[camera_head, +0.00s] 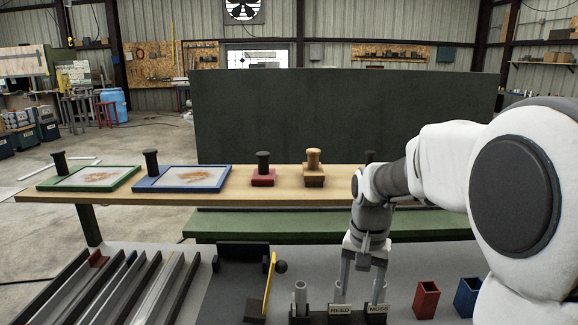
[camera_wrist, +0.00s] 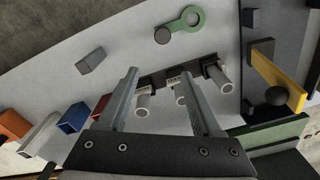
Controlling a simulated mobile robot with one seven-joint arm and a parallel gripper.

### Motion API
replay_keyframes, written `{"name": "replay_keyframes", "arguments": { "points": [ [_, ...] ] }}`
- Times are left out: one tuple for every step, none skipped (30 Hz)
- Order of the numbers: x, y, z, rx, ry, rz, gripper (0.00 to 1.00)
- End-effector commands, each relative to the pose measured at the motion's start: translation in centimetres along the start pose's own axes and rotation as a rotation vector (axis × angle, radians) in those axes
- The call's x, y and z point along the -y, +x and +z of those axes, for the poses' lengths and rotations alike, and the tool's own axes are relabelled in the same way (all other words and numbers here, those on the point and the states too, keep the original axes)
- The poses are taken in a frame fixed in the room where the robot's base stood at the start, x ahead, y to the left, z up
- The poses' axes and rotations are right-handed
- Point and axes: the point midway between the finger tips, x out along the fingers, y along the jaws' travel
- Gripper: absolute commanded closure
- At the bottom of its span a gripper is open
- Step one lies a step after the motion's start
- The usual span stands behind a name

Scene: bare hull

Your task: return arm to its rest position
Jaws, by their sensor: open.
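My gripper (camera_head: 361,285) is open, pointing down in front of the dark rack with labels reading REED (camera_head: 340,310) and MOSS (camera_head: 377,309). Its two fingers are spread and nothing shows held between them. In the wrist view, the open fingers (camera_wrist: 158,80) reach toward the rack, with grey tubes (camera_wrist: 180,93) near and between them. A grey tube (camera_head: 300,297) stands at the rack's left end; the fingers partly cover the others. I cannot tell exactly how far the fingertips are from the tubes. My white arm fills the right side of the head view.
Red (camera_head: 426,299) and blue (camera_head: 467,297) open boxes stand right of the rack. Behind is a wooden shelf (camera_head: 225,186) with green (camera_head: 50,184) and blue (camera_head: 143,186) frames and stamps (camera_head: 263,177).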

Motion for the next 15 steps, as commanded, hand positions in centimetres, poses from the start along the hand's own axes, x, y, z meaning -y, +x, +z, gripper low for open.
{"name": "replay_keyframes", "arguments": {
  "points": [
    [-0.3, -1.3, 0.8, -0.024, -0.018, -0.010, 0.33],
    [-0.5, -1.8, 1.2, -0.036, -0.031, -0.015, 0.33],
    [-0.8, -2.5, 1.8, -0.052, -0.046, -0.021, 0.33],
    [-1.0, -3.1, 2.3, -0.064, -0.060, -0.026, 0.33],
    [-1.2, -3.6, 2.7, -0.078, -0.072, -0.031, 0.33],
    [-1.6, -4.3, 3.4, -0.096, -0.090, -0.037, 0.33],
    [-1.9, -4.8, 4.0, -0.109, -0.103, -0.041, 0.33],
    [-2.1, -5.3, 4.6, -0.124, -0.118, -0.046, 0.33],
    [-2.5, -6.0, 5.4, -0.143, -0.136, -0.052, 0.33],
    [-2.8, -6.4, 6.0, -0.158, -0.152, -0.056, 0.33],
    [-3.1, -6.8, 6.6, -0.173, -0.166, -0.060, 0.33],
    [-3.5, -7.3, 7.4, -0.194, -0.186, -0.066, 0.33],
    [-3.8, -7.7, 8.0, -0.209, -0.201, -0.070, 0.33],
    [-4.1, -8.0, 8.6, -0.224, -0.216, -0.073, 0.33],
    [-4.5, -8.4, 9.5, -0.245, -0.235, -0.078, 0.33]
  ]
}}
